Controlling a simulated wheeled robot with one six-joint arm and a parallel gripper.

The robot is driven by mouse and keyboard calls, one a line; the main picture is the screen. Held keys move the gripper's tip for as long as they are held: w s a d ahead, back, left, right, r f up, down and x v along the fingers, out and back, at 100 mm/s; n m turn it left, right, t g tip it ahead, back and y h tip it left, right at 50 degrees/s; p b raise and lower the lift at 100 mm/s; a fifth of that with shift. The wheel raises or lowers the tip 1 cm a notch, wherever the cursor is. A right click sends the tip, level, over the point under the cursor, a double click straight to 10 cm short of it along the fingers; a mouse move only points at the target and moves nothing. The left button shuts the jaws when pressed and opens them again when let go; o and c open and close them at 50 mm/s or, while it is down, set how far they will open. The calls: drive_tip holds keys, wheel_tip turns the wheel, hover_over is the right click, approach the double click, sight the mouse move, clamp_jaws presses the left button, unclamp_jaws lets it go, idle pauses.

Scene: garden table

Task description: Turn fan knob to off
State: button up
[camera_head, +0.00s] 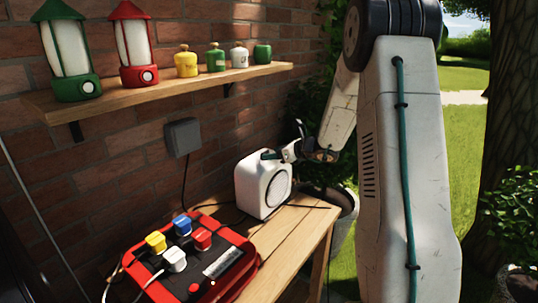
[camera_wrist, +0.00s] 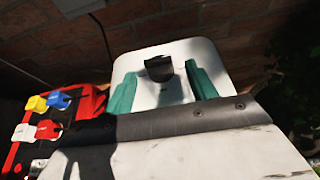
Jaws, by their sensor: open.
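The fan (camera_head: 263,190) is a white rounded box with a round grille, standing on the wooden table. Its white top (camera_wrist: 160,48) fills the middle of the wrist view. The dark fan knob (camera_wrist: 159,69) stands on that top; in the head view I cannot make it out behind my gripper. My gripper (camera_head: 272,156) is at the top of the fan. In the wrist view my gripper (camera_wrist: 160,72) is open, with one teal finger on each side of the knob and a gap to each. I cannot tell how deep the fingertips reach.
A red power box (camera_head: 222,283) with coloured plugs sits on the wooden table (camera_head: 290,232), left of the fan. A shelf (camera_head: 190,88) with lanterns and small pots hangs above. A grey wall box (camera_head: 183,137) has a cable running down. A planter (camera_head: 343,215) stands right.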

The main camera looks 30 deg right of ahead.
drive_tip(key=shift+x, duration=1.6)
drive_tip(key=c, duration=1)
